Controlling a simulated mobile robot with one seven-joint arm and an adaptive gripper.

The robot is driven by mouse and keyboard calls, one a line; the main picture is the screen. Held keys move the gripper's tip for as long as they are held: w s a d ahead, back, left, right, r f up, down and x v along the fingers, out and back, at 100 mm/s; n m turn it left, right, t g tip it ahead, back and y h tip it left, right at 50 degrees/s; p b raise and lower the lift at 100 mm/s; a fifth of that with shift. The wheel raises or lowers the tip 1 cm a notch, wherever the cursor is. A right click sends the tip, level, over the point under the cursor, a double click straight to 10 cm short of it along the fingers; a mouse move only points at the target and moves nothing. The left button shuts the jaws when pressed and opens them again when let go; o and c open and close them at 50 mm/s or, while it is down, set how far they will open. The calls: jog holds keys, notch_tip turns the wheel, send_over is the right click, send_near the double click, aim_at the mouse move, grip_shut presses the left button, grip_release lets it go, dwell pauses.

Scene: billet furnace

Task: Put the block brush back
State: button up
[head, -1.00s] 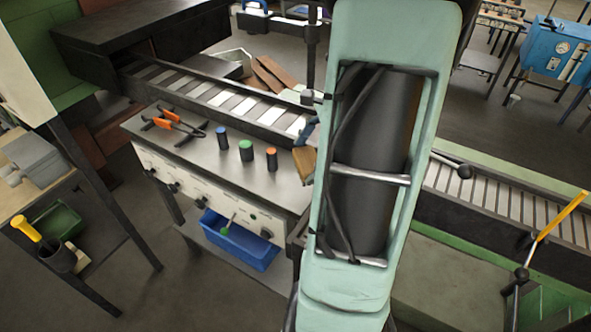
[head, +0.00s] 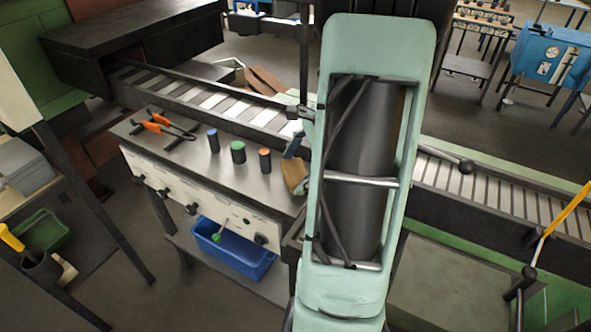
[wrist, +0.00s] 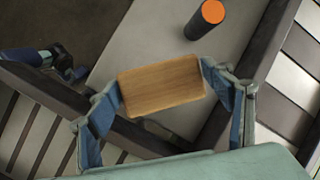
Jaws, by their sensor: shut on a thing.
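The block brush (wrist: 162,86), a plain wooden block, is held between the blue-padded fingers of my gripper (wrist: 165,95) in the wrist view. Its bristles are hidden. In the head view the block brush (head: 295,178) shows beside my arm, over the right end of the metal bench top. My gripper (head: 296,160) is mostly hidden there by my pale green arm.
On the bench (head: 185,160) stand blue-, green- and orange-topped cylinders; the orange-topped one (wrist: 208,18) is near the brush. Orange-handled tongs (head: 165,125) lie left. A blue bin (head: 232,250) sits below. A roller conveyor (head: 215,100) runs behind.

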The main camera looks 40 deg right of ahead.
jog(key=o, duration=1.6)
jog(key=shift+f, duration=0.1)
jog(key=shift+c, duration=0.2)
jog(key=shift+r, duration=0.3)
jog(key=v, duration=1.1)
jog(key=shift+r, duration=0.35)
jog(key=shift+s, duration=0.15)
